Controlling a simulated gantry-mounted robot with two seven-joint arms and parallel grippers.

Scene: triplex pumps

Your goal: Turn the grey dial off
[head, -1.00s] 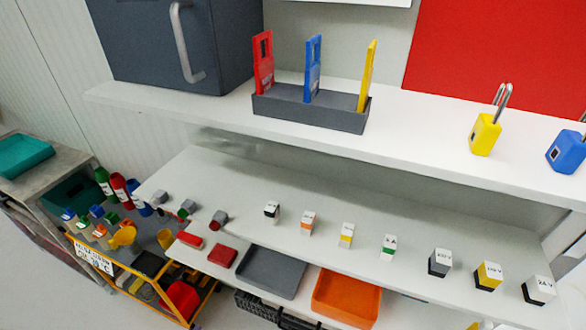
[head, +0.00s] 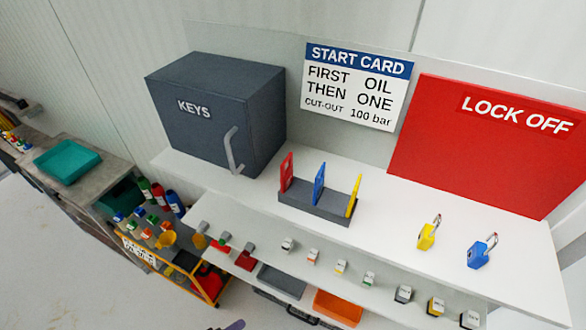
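I cannot make out a grey dial for certain in the head view. Several small grey-topped pieces, one of them here (head: 248,248), sit at the left end of the lower shelf, too small to identify. Neither of my grippers can be recognised. A small purple-grey shape (head: 235,325) pokes in at the bottom edge, and I cannot tell what it is.
The upper shelf (head: 400,215) bears a grey KEYS cabinet (head: 215,110), a grey card rack (head: 315,207), and yellow (head: 427,237) and blue (head: 477,255) padlocks. Behind are a START CARD sign (head: 355,85) and a red LOCK OFF board (head: 480,150). A yellow cart (head: 150,258) stands left.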

